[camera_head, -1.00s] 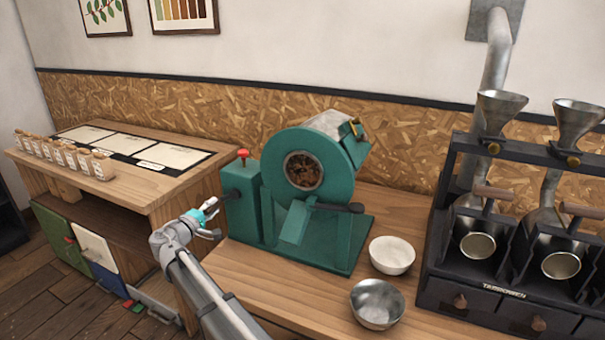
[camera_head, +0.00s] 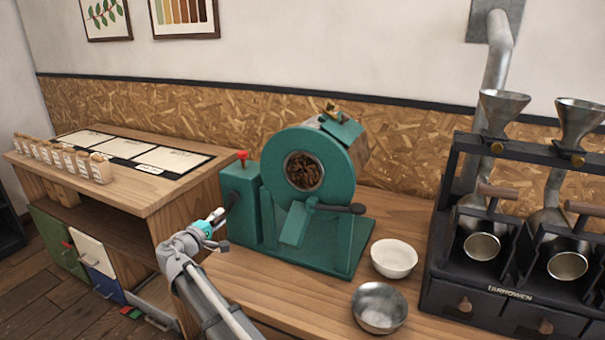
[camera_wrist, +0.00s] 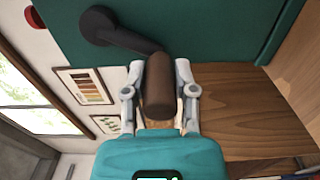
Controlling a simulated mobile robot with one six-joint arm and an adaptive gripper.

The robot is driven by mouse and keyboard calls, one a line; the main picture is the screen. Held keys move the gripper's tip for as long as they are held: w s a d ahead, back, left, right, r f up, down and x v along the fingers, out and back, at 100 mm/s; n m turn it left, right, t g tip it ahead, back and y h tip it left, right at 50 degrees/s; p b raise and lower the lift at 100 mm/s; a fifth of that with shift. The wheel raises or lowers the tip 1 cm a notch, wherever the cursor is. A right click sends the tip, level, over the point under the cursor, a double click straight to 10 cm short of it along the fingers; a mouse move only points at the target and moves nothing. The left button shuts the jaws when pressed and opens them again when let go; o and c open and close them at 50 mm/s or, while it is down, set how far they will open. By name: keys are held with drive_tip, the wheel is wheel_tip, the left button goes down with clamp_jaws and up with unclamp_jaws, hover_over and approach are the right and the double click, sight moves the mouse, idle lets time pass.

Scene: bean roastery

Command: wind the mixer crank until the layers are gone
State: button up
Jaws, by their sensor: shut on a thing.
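The green mixer (camera_head: 305,200) stands on the wooden counter, with brown beans (camera_head: 304,171) showing through its round front window. Whether the beans lie in layers is too small to tell. The dark crank arm (camera_wrist: 120,35) comes out of the mixer's green side box (camera_head: 240,195). My gripper (camera_head: 212,222) is at the left side of that box. In the wrist view my gripper (camera_wrist: 160,88) is shut on the crank's brown handle (camera_wrist: 159,85), with one finger on each side of it. The drum's lid and latch (camera_head: 340,124) are at the top.
A white bowl (camera_head: 394,258) and a metal bowl (camera_head: 379,307) stand right of the mixer. A dark roaster (camera_head: 500,290) with metal funnels is at the far right. A red button (camera_head: 242,154) tops the side box. A lower-left desk (camera_head: 150,190) holds paper sheets and several small bags.

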drive_tip(key=shift+s+d+f+b, duration=0.2)
drive_tip(key=shift+s+d, duration=0.1)
drive_tip(key=shift+d, duration=0.4)
drive_tip(key=shift+s+d+f+b, duration=0.15)
drive_tip(key=shift+s+d+f, duration=0.1)
drive_tip(key=shift+d, duration=0.4)
drive_tip(key=o, duration=1.2)
drive_tip(key=shift+s, duration=0.1)
drive_tip(key=shift+v, duration=4.45)
